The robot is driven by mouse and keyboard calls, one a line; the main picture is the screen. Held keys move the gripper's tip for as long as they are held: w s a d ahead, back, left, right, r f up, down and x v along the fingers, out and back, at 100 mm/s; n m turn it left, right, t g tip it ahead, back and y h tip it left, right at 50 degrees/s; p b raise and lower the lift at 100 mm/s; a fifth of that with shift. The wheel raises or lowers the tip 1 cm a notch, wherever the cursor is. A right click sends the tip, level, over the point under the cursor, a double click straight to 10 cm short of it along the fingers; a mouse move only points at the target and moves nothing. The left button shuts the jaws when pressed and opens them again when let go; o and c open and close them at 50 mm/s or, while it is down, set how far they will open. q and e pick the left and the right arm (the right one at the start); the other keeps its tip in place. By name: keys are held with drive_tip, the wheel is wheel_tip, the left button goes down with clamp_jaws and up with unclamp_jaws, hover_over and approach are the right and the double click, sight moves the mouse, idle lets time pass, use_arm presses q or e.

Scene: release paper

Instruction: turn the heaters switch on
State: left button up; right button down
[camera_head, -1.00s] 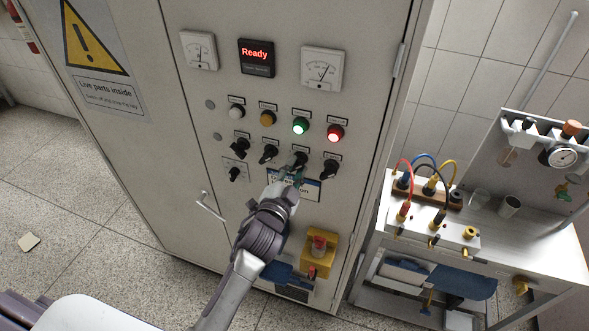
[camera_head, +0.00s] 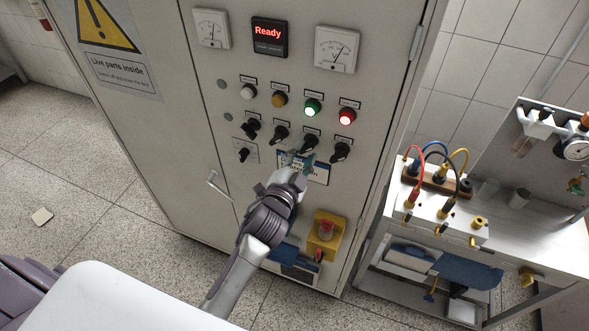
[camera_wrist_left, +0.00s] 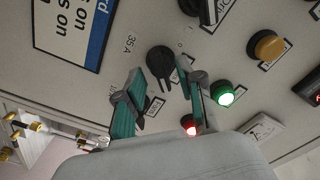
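A grey cabinet has a row of black rotary switches under its lamps. The labels above them are too small to read, so I cannot tell which is the heaters switch. My left gripper (camera_head: 299,159) is just below the third switch (camera_head: 309,143), under the lit green lamp (camera_head: 312,107). In the left wrist view its teal fingers (camera_wrist_left: 160,80) are apart, with a black switch (camera_wrist_left: 160,62) showing between the tips. I cannot tell whether they touch it. The fourth switch (camera_head: 340,151) is to the right. My right gripper is not in view.
A "Ready" display (camera_head: 269,37) is lit above, between two meters. The red lamp (camera_head: 346,117) is lit. A yellow box with a red button (camera_head: 326,231) is lower on the cabinet. A cabinet handle (camera_head: 219,186) sticks out at left. A bench with cables (camera_head: 440,205) stands at right.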

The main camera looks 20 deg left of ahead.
use_arm(q)
drive_tip(key=s, duration=1.1)
drive_tip(key=shift+a, duration=0.2)
drive_tip(key=s+d+f+n+g+b, duration=0.1)
drive_tip(key=s+f+g+b, duration=0.3)
drive_tip(key=f, duration=1.6)
drive_tip(key=s+f+n+g+b, duration=0.2)
drive_tip(key=s+f+g+b, duration=0.15)
drive_tip(key=f, duration=1.55)
drive_tip(key=s+a+f+n+g+b, duration=0.1)
drive_tip(key=s+f+g+b, duration=0.15)
drive_tip(key=s+f, duration=0.65)
drive_tip(key=s+a+f+n+g+b, duration=0.1)
drive_tip(key=s+a+f+g+b, duration=0.15)
drive_tip(key=s+f, duration=0.65)
drive_tip(key=s+a+f+n+g+b, duration=0.1)
drive_tip(key=s+f+g, duration=0.1)
drive_tip(key=s+f, duration=0.3)
drive_tip(key=s+a+f+n+g+b, duration=0.1)
drive_tip(key=s+a+f+g, duration=0.1)
drive_tip(key=s+f, duration=0.3)
drive_tip(key=shift+s+a+f+y, duration=0.25)
drive_tip(key=shift+s+f+y, duration=0.1)
drive_tip(key=shift+s, duration=0.9)
drive_tip(key=shift+g, duration=0.25)
